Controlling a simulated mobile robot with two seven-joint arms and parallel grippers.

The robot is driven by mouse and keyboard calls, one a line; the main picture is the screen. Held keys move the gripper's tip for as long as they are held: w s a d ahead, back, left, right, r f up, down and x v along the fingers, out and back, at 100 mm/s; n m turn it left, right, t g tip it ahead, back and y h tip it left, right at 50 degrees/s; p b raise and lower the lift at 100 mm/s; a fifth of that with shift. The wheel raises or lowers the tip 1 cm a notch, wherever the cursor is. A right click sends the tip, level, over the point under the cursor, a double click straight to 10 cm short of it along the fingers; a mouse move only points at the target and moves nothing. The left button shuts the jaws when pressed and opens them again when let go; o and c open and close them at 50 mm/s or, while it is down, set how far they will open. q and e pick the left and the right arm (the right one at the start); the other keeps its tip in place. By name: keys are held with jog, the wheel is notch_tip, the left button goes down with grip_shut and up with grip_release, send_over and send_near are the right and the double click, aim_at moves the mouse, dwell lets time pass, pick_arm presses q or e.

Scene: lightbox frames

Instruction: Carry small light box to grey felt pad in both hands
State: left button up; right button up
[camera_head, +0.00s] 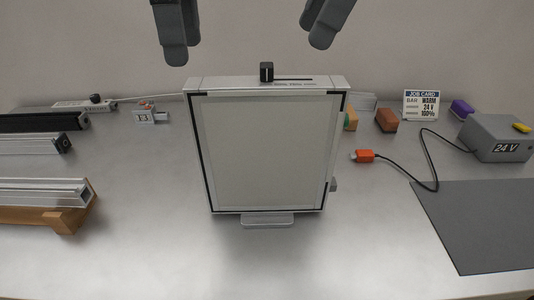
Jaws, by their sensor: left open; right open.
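The small light box (265,150) stands in the middle of the table, its pale panel facing me in a silver frame with dark edge strips. A black knob (266,72) and a slot are on its top edge, and a small foot (267,221) sticks out at its bottom. The grey felt pad (480,225) lies flat at the right, apart from the box and bare where visible. My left gripper (178,45) is open and empty, above the box's top left corner. My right gripper (325,28) is open and empty, above its top right part. Neither touches the box.
A grey 24 V supply (495,137) stands behind the pad; its black cable runs to an orange plug (363,156) right of the box. A job card (421,104) and small coloured blocks (387,119) stand at the back right. Metal bars (40,192) lie at the left.

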aim_at(196, 111)
pick_arm(q)
notch_tip(196, 111, down, 12)
jog(key=shift+w+f, duration=0.1)
pick_arm(e)
jog(key=x, duration=1.2)
jog(key=shift+a+f, duration=0.1)
pick_arm(q)
jog(key=shift+c, duration=0.3)
pick_arm(e)
jog(key=shift+c, duration=0.4)
pick_arm(q)
jog(key=c, duration=1.4)
pick_arm(e)
jog(key=c, duration=1.3)
pick_arm(q)
grip_shut()
pick_arm(e)
grip_shut()
